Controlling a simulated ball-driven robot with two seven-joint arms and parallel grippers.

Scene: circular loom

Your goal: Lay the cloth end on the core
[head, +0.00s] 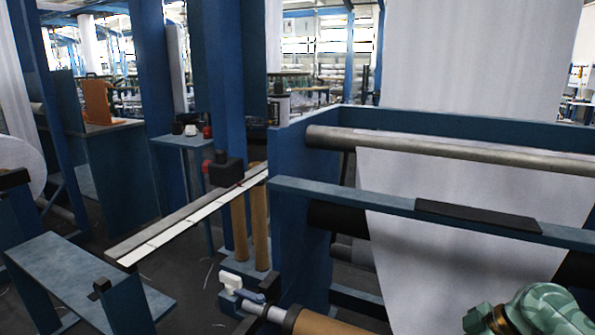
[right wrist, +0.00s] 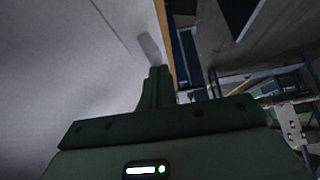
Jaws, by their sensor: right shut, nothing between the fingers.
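White cloth (head: 470,60) hangs in a wide sheet at the right of the head view. It shows again below the steel roller (head: 430,145), behind the blue bar, and runs down out of the picture. A brown cardboard core (head: 325,323) on a metal shaft shows only its left end at the bottom edge. My right gripper (head: 478,319) is at the bottom right, in front of the cloth. In the right wrist view its fingers (right wrist: 157,85) are shut and empty, beside a pale cloth surface (right wrist: 75,70). The cloth's end cannot be made out. My left gripper is out of view.
A blue crossbar with a black pad (head: 478,215) spans the loom front. A white latch (head: 234,281) stands near the core's shaft end. A long measuring ledge (head: 190,216), brown upright tubes (head: 260,230) and a blue bench (head: 62,265) are on the left. Dark floor shows between them.

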